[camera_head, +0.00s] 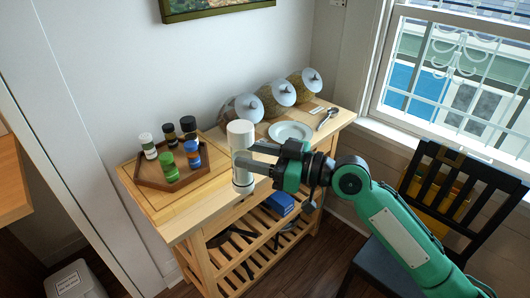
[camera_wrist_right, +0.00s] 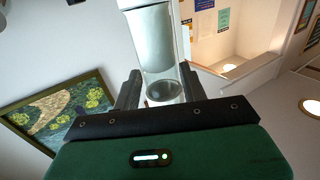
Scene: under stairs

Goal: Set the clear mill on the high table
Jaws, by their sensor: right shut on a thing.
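The clear mill (camera_head: 243,178) has a white cap and a see-through body. My right gripper (camera_head: 250,161) is shut around its body and holds it roughly upright. The mill shows against the middle of the wooden table's top (camera_head: 199,221); I cannot tell its exact height above it. In the right wrist view the mill (camera_wrist_right: 152,45) stands between the two fingers of the gripper (camera_wrist_right: 160,88). The fingers hide part of its body. My left gripper is not in view.
A hexagonal tray (camera_head: 150,179) with several small jars sits on the table's left part. A white plate (camera_head: 290,131), a spoon (camera_head: 327,118) and several rounded jars (camera_head: 281,92) are at the right. A black chair (camera_head: 437,187) stands at the right. The table's front left top is clear.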

